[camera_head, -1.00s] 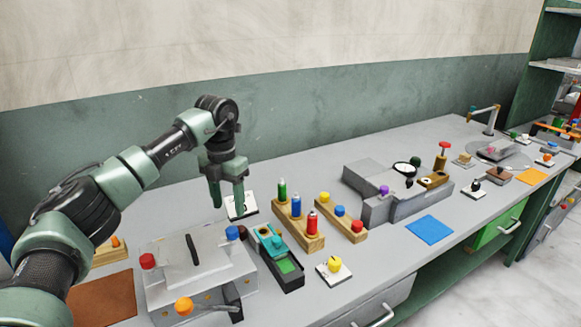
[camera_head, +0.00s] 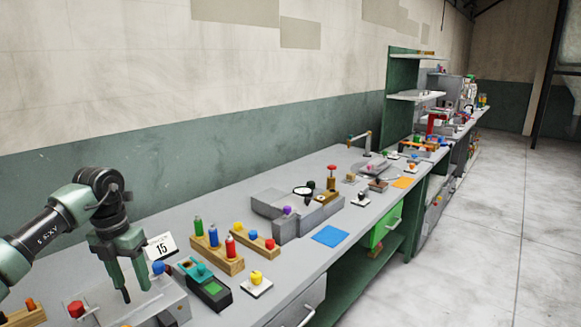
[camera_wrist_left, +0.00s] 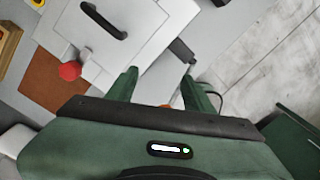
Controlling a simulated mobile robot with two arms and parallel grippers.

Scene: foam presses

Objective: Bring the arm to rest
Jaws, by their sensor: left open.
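My left gripper (camera_head: 136,282) is in the lower left of the head view, fingers pointing down and apart, with nothing between them. It hangs above or in front of the grey press box (camera_head: 97,295), and I cannot tell the exact gap. In the left wrist view the open fingers (camera_wrist_left: 160,82) show over the edge of the box's pale lid (camera_wrist_left: 105,45), which has a black handle (camera_wrist_left: 108,22) and a red knob (camera_wrist_left: 70,70) near it. My right gripper is not in view.
A teal and black device (camera_head: 206,286), a yellow knob on a white plate (camera_head: 256,286) and wooden racks of coloured bottles (camera_head: 213,252) stand to the right. A grey fixture (camera_head: 290,212) and blue mat (camera_head: 330,236) lie farther along. Open floor (camera_head: 440,260) is at right.

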